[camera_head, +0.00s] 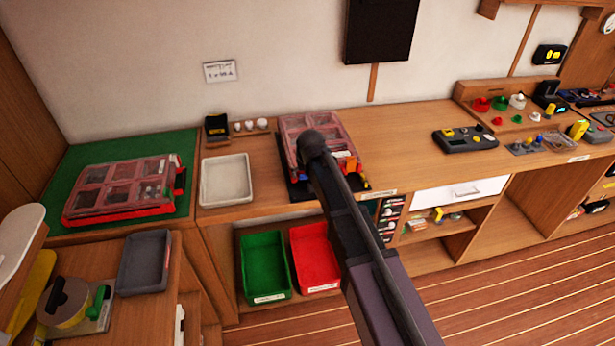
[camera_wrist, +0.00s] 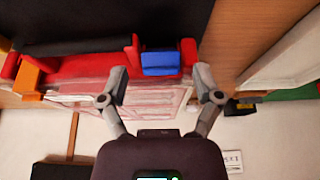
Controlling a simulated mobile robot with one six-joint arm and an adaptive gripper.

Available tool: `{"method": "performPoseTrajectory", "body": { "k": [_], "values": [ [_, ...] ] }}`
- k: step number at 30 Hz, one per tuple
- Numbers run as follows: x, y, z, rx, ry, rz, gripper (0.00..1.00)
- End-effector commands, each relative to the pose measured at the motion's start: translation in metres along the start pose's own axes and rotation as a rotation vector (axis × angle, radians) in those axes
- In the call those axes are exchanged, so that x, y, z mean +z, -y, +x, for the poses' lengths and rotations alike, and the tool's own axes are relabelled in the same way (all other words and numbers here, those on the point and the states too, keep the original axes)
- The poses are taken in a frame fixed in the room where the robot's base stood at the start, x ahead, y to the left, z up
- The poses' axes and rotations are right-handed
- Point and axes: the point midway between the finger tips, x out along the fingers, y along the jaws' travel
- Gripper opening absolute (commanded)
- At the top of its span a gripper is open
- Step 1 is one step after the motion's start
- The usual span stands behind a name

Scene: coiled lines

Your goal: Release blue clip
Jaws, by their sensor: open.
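The blue clip (camera_wrist: 160,63) sits on the red front edge of a clear-lidded case, between two red lugs, in the wrist view. My gripper (camera_wrist: 161,82) is open, its fingers spread to either side of the clip, with nothing between them. Whether the fingertips touch the case cannot be told. The red case (camera_head: 295,123) lies on a black mat on the bench in the head view. There my arm covers part of the case, and the blue clip and my fingertips are hidden. An orange clip (camera_wrist: 27,76) is on the same edge; it also shows in the head view (camera_head: 351,164).
A white tray (camera_head: 203,190) lies left of the case. Further left, a second red case (camera_head: 80,212) lies on a green mat (camera_head: 75,156). Green (camera_head: 263,265) and red (camera_head: 314,256) bins stand below the bench. Bench right of the case is clear up to a black device (camera_head: 465,140).

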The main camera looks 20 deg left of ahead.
Motion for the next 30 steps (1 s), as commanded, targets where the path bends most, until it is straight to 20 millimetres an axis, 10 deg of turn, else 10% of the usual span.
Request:
{"method": "performPoseTrajectory", "body": {
  "k": [10, 18, 30],
  "values": [
    [-0.0001, 0.0003, 0.0008, 0.000, 0.000, 0.000, 0.83],
    [-0.0001, 0.0003, 0.0009, 0.000, 0.000, 0.000, 0.03],
    [0.0090, -0.0001, 0.0041, 0.001, -0.081, -0.001, 0.00]
  ]
}}
